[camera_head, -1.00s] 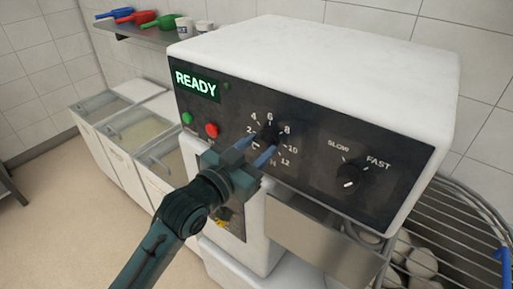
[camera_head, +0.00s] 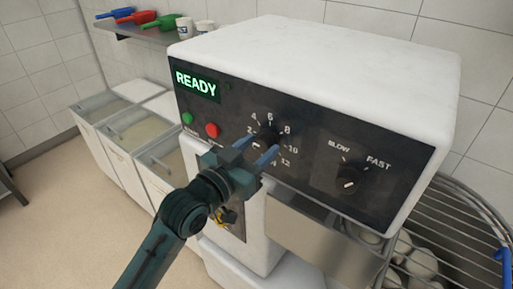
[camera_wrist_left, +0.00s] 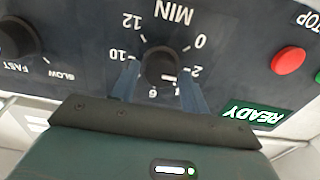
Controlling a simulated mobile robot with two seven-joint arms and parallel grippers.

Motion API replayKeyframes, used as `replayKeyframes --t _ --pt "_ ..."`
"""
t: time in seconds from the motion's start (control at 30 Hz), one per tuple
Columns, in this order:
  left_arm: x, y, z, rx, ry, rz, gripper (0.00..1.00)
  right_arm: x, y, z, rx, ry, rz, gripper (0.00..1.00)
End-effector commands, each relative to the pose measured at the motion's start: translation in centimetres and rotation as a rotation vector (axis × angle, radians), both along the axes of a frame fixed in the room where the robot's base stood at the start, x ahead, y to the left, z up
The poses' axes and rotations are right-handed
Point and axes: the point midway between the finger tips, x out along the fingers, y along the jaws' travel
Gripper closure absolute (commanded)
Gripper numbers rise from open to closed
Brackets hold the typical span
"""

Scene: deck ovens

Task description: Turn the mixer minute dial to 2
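The minute dial (camera_head: 267,136) is a black knob on the mixer's dark front panel, ringed by white numbers. It also shows upside down in the left wrist view (camera_wrist_left: 160,66), with "MIN" above it. My left gripper (camera_wrist_left: 159,80) is open, with one blue-grey finger on each side of the dial and a narrow gap visible beside the knob. The same gripper (camera_head: 257,150) is in front of the dial in the head view. The fingers hide some numbers, and I cannot tell the dial's exact setting. My right gripper is not in view.
The speed dial (camera_head: 348,180), marked SLOW and FAST, is to the right. A green button (camera_head: 187,118) and a red button (camera_head: 211,130) are to the left, under the READY display (camera_head: 196,84). A wire guard (camera_head: 465,225) surrounds the bowl at the lower right.

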Motion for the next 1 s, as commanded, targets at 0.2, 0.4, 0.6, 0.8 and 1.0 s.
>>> replayKeyframes --t 0.2,0.4,0.6,0.8,1.0 --pt "0.0 0.0 0.0 0.001 -0.001 0.0 0.42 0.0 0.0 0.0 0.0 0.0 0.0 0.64" --pt "-0.1 0.1 0.0 0.001 -0.001 0.0 0.42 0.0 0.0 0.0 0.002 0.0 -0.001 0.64" --pt "-2.0 1.5 -0.3 0.003 0.0 0.001 0.42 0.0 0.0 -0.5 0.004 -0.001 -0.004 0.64" --pt "-5.7 4.2 -0.4 0.004 0.001 0.001 0.42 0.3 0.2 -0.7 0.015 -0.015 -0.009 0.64" --pt "-8.9 6.4 -0.3 0.004 0.001 -0.001 0.42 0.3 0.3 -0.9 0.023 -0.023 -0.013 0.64"
